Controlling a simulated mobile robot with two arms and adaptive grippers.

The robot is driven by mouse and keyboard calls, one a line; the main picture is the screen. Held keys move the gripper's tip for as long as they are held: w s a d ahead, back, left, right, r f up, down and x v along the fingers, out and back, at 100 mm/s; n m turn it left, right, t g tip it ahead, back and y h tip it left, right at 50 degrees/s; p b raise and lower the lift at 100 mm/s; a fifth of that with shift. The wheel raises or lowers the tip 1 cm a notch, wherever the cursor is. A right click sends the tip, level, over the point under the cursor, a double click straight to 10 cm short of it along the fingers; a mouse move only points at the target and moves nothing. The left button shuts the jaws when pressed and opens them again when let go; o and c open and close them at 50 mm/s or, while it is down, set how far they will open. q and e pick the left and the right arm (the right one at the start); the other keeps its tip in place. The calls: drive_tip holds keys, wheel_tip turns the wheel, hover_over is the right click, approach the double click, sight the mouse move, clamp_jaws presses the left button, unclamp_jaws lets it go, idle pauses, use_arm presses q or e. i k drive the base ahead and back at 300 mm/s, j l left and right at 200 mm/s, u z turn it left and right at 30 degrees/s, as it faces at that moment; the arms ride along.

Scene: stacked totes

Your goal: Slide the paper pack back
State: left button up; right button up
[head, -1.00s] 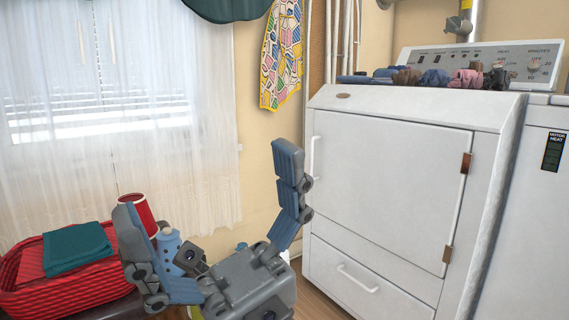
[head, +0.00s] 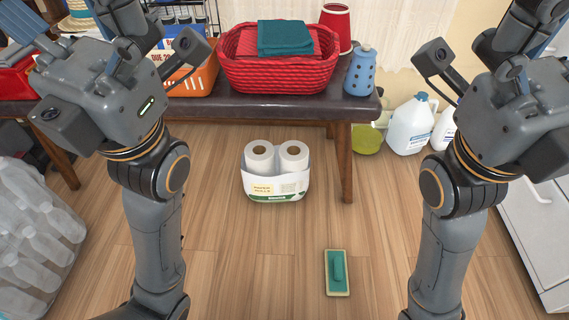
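The paper pack (head: 275,189) stands upright on the wood floor under the front of the dark bench. It is a white carton with a green and yellow label, and two white rolls show at its top. My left gripper (head: 62,22) is at the upper left of the head view, fingers spread and pointing away, with nothing seen between them. My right gripper (head: 530,35) is at the upper right, partly cut off by the frame edge, so its finger gap is unclear. Both grippers are well apart from the pack, one on each side and higher.
The dark bench (head: 215,108) carries a red basket (head: 280,78), an orange crate (head: 195,82) and a blue canister (head: 360,75). Its leg (head: 345,160) stands right of the pack. A green scrub brush (head: 338,272) lies on the floor in front. White jugs (head: 412,125) stand at right.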

sight(279, 187)
drive_tip(key=i+l+u, duration=0.15)
drive_tip(key=l+u, duration=0.3)
drive_tip(key=i+l+u, duration=0.1)
drive_tip(key=l+u, duration=0.6)
drive_tip(key=u, duration=0.15)
